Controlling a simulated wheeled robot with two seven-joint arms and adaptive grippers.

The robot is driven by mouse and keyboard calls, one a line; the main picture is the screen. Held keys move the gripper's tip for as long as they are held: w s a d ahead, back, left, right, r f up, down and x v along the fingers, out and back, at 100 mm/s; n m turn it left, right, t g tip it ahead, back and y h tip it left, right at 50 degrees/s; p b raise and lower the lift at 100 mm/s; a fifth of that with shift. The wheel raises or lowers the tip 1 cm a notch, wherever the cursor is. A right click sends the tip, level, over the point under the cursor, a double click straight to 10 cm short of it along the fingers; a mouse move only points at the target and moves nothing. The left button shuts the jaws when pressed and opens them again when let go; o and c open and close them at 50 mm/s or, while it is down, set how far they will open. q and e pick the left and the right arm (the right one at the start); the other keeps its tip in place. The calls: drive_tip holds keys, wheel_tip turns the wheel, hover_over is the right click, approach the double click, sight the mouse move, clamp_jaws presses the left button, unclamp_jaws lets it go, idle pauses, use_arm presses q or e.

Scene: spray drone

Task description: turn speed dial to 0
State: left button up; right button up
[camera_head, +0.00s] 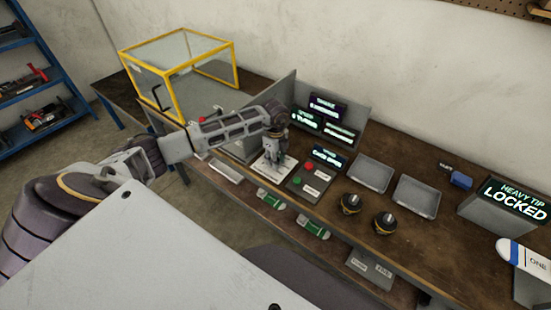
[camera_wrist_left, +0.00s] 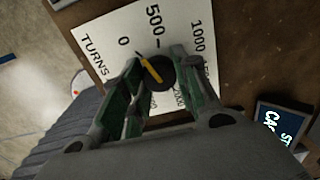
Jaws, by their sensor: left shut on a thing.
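The speed dial (camera_wrist_left: 158,76) is a black knob with a yellow pointer line, on a white plate (camera_wrist_left: 92,45) marked "TURNS", 0, 500, 1000 and more numbers partly hidden by the fingers. The line's upper-left end points roughly toward the 0. My left gripper (camera_wrist_left: 156,85) has its green-grey fingers on either side of the knob, shut on it. In the head view my left gripper (camera_head: 275,155) reaches down over the white plate (camera_head: 262,173); the knob is hidden there.
A box with red and green buttons (camera_head: 310,180) stands right of the plate, with lit signs (camera_head: 326,107) behind. Two black knobs (camera_head: 350,203) and two grey trays (camera_head: 371,174) lie further right. A yellow-framed clear case (camera_head: 181,118) stands left. A sign (camera_head: 515,200) reads "HEAVY TIP LOCKED".

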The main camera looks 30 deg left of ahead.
use_arm(q)
drive_tip(key=shift+w+r+n+p, duration=0.1)
drive_tip(key=shift+n+p, duration=0.25)
drive_tip(key=shift+n, duration=1.65)
drive_tip(key=o, duration=1)
drive_tip(key=shift+r, duration=5.95)
